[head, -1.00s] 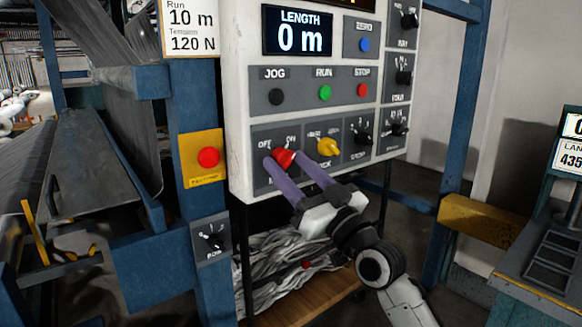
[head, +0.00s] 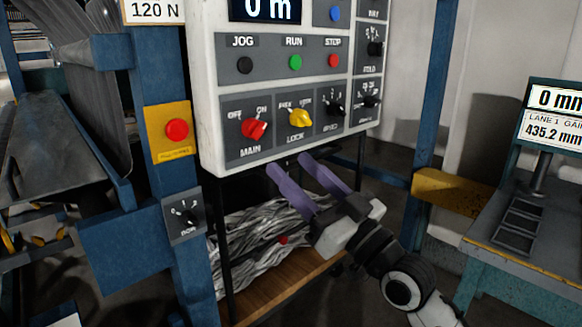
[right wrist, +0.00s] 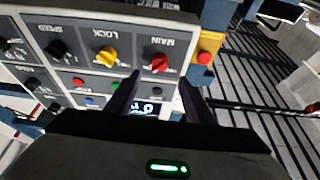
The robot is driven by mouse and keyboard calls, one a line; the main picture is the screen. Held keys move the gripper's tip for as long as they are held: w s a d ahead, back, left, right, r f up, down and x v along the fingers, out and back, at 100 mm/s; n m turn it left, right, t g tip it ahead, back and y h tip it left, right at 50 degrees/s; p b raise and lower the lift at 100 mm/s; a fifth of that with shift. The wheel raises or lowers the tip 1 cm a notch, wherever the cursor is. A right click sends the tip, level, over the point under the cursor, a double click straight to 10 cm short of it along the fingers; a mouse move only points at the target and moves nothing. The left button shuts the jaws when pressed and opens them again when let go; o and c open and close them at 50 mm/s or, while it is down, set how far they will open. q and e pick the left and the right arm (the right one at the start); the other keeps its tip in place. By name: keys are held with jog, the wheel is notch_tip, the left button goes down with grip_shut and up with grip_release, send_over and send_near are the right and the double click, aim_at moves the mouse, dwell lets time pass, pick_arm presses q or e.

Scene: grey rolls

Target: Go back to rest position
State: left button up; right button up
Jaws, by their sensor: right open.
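My right gripper (head: 294,178) is open and empty, with its purple fingers in front of and below the lower edge of the white control panel (head: 212,150). The red MAIN knob (head: 254,128) is free of the fingers and points toward ON. In the right wrist view the open fingers (right wrist: 156,92) show with the red MAIN knob (right wrist: 158,63) beyond them. My left gripper is not in view.
The yellow LOCK knob (head: 300,117) sits right of the red knob. A red button on a yellow plate (head: 176,130) is on the blue post. A shelf with grey strands (head: 265,235) is below the panel. A bench (head: 520,240) stands at right.

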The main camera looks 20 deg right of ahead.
dwell(0.3)
jog(key=s+a+f+m+g+h, duration=0.1)
jog(key=f+g, duration=0.1)
jog(key=f, duration=0.7)
jog(key=s+a+f+g+h, duration=0.1)
jog(key=s+f+g, duration=0.1)
jog(key=f, duration=0.7)
jog(key=s+a+f+m+g+h, duration=0.1)
jog(key=f+g, duration=0.1)
jog(key=f, duration=0.7)
jog(key=s+a+f+g+h, duration=0.1)
jog(key=s+f+g, duration=0.2)
jog(key=s+f, duration=0.8)
notch_tip(320, 180, down, 4)
jog(key=shift+a+f+g, duration=0.1)
jog(key=shift+a+g, duration=0.2)
jog(key=s+f+g, duration=0.1)
jog(key=s+f, duration=0.1)
jog(key=s, duration=0.1)
jog(key=s+a+f+g, duration=0.1)
jog(key=s+f, duration=0.2)
jog(key=s, duration=0.1)
jog(key=s+f+g+h, duration=0.1)
jog(key=s+f, duration=0.2)
jog(key=s, duration=0.1)
jog(key=shift+a+f, duration=0.25)
